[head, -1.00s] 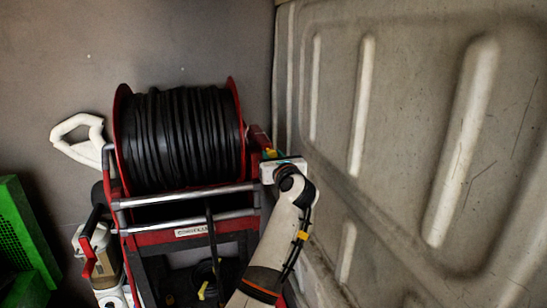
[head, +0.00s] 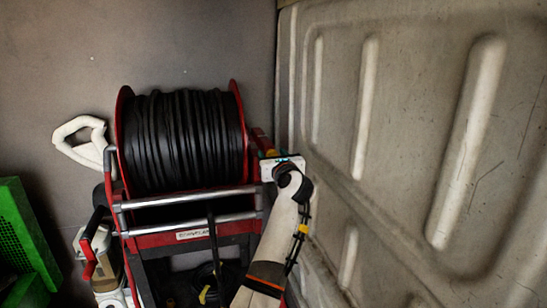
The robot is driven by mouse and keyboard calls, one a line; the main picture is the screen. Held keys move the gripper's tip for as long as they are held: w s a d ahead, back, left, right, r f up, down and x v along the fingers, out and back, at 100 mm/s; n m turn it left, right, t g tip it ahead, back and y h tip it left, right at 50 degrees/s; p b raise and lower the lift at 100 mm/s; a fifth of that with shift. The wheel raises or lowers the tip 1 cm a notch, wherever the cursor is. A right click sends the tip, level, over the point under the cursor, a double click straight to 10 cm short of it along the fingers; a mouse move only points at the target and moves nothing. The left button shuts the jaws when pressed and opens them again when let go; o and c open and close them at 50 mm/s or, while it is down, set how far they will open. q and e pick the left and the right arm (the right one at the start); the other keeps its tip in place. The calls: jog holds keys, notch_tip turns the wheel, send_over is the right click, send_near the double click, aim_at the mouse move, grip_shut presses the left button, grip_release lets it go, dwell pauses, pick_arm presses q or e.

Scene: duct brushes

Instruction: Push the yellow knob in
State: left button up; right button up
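A small yellow knob (head: 271,153) shows at the right side of the red reel frame, partly hidden by my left gripper. My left gripper (head: 283,168) is a white block at the end of my white arm, seen from behind. It appears right at the knob; I cannot tell whether it touches. Its fingers are hidden, so I cannot tell whether it is open or shut. My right gripper is not in view.
The red-framed reel carries a thick coil of black hose (head: 185,140). A ribbed beige wall panel (head: 400,110) stands close on the right. A green crate (head: 25,235) is at the far left. A white loop (head: 68,130) sticks out left of the reel.

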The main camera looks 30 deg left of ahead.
pick_arm(q)
jog(key=b+v, duration=0.3)
jog(key=v, duration=0.9)
jog(key=shift+s, duration=0.1)
